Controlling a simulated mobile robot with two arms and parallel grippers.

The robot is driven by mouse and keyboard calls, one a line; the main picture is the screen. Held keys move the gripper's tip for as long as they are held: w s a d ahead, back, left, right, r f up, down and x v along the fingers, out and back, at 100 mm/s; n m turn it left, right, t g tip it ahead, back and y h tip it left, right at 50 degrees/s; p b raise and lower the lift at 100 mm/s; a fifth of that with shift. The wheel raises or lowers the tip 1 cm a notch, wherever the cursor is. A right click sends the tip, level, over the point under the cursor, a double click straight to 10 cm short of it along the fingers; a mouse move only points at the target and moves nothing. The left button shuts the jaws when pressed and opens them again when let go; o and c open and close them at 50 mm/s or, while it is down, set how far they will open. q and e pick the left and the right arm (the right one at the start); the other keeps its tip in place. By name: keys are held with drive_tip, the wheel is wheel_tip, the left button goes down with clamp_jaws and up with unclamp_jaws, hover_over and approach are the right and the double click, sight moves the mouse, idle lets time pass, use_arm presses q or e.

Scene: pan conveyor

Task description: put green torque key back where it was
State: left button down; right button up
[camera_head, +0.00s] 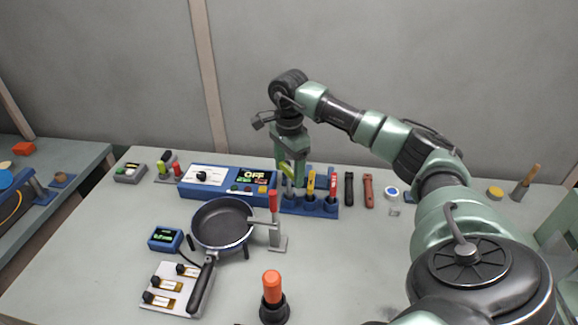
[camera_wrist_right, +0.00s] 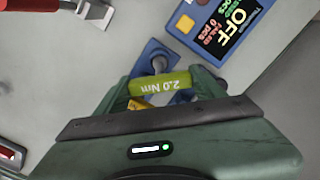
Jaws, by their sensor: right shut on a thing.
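My right gripper (camera_head: 290,174) is shut on the green torque key, over the left end of the blue key rack (camera_head: 325,212). The green torque key (camera_wrist_right: 160,84) shows between the fingers in the right wrist view, its label reading 2.0 Nm. Part of the blue rack (camera_wrist_right: 150,47) shows beyond it. A yellow key (camera_head: 311,184) and a red key (camera_head: 333,184) stand upright in the rack, to the right of the green one. I cannot tell whether the green key's lower end is inside its holder. My left gripper is not in view.
A blue control box (camera_head: 222,187) reading OFF stands just left of the rack. A pan (camera_head: 222,224) and a red-handled clamp (camera_head: 274,220) are in front. The table's front right is hidden by my arm.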

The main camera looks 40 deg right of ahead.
drive_tip(key=shift+f+b, duration=0.85)
drive_tip(key=shift+f, duration=0.65)
drive_tip(key=o, duration=1.6)
drive_tip(key=shift+r+b, duration=0.45)
drive_tip(key=shift+r, duration=3.5)
